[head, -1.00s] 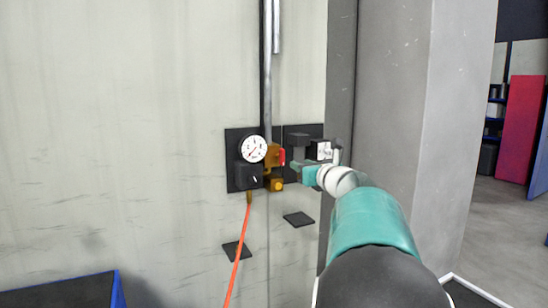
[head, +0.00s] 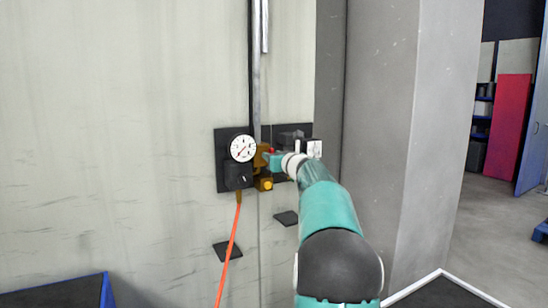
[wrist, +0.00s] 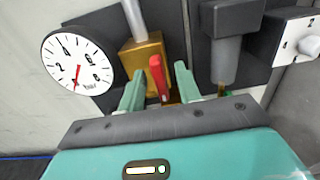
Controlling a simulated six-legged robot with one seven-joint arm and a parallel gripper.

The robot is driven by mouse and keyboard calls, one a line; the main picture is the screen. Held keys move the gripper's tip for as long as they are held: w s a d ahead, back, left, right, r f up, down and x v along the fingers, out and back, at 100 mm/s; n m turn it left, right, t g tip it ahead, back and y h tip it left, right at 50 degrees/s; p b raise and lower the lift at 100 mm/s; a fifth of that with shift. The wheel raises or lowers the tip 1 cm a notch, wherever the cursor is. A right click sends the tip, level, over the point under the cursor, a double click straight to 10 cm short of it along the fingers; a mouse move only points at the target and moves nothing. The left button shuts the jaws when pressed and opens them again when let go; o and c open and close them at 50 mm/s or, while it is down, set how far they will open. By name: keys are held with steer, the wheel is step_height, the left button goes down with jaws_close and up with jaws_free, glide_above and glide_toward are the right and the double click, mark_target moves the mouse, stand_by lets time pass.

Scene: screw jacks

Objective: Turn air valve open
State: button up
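The red valve handle (wrist: 157,76) stands in front of the brass valve body (wrist: 141,55) in the wrist view. In the head view the brass body (head: 262,157) shows on the wall panel, with only a bit of the red handle (head: 272,151) visible. My gripper (wrist: 160,73) is open, its two green fingers on either side of the red handle. Gaps show between the handle and both fingers. In the head view my gripper (head: 277,161) reaches the valve from the right, and its fingertips are partly hidden.
A round pressure gauge (head: 242,148) sits left of the valve, above a black block with an orange hose (head: 229,250). A metal pipe (head: 256,100) runs up the wall. A white dial box (wrist: 296,40) is at the right. A grey pillar (head: 385,150) stands close to my arm.

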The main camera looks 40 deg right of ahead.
jaws_close()
steer(key=shift+n, duration=0.4)
steer(key=shift+w+a+f+n, duration=0.1)
steer(key=shift+n, duration=2.75)
steer(key=shift+a+f+n, duration=0.1)
steer(key=shift+n, duration=2.8)
steer(key=shift+w+a+f+n, duration=0.1)
steer(key=shift+n, duration=2.75)
